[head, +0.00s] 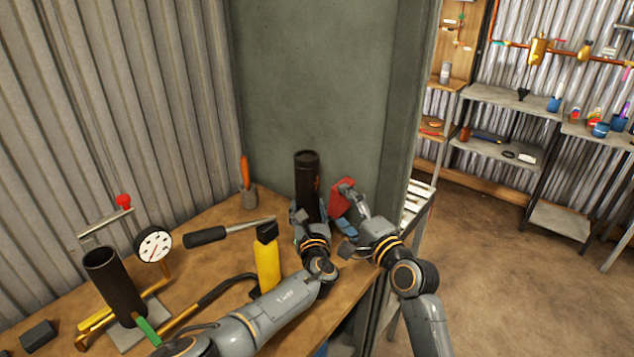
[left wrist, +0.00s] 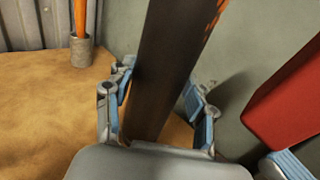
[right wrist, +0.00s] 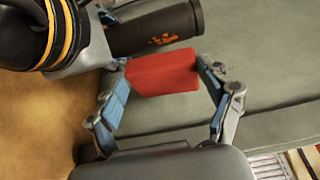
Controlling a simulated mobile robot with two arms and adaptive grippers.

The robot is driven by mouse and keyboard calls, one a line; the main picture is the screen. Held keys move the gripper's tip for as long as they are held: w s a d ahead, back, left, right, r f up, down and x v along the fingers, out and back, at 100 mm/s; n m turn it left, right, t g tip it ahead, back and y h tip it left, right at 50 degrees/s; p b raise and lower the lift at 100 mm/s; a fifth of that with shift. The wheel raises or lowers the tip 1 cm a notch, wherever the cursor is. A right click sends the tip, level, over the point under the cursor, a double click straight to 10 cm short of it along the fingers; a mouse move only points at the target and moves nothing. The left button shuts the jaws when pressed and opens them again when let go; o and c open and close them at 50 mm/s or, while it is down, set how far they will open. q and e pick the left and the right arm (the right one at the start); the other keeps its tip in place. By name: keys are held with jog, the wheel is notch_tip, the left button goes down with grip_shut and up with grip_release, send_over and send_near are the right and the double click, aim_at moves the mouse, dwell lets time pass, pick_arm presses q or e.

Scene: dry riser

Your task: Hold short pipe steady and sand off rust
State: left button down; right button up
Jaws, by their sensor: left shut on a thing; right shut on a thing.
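The short pipe (head: 306,184) is a dark, nearly black tube that stands upright on the wooden bench near the green-grey panel. An orange rust patch shows on its side in the right wrist view (right wrist: 165,40). My left gripper (head: 303,222) is shut on the pipe low down; its fingers sit on both sides of it in the left wrist view (left wrist: 160,95). My right gripper (head: 345,212) is shut on a red sanding block (head: 341,196). The block (right wrist: 163,73) is just right of the pipe, close to it; whether they touch is unclear.
A yellow bottle (head: 267,262), a black-handled tool (head: 206,236) and a dark pipe with a gauge (head: 154,245) stand or lie on the bench (head: 215,215) to the left. A small pot with an orange-handled tool (head: 248,196) is behind. Shelves (head: 515,105) stand at the right.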

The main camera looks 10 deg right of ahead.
pick_arm(q)
jog(key=shift+r, duration=0.15)
pick_arm(e)
jog(key=shift+w+a, duration=0.75)
jog(key=shift+w, duration=0.15)
jog(key=shift+r, duration=0.1)
dwell(0.4)
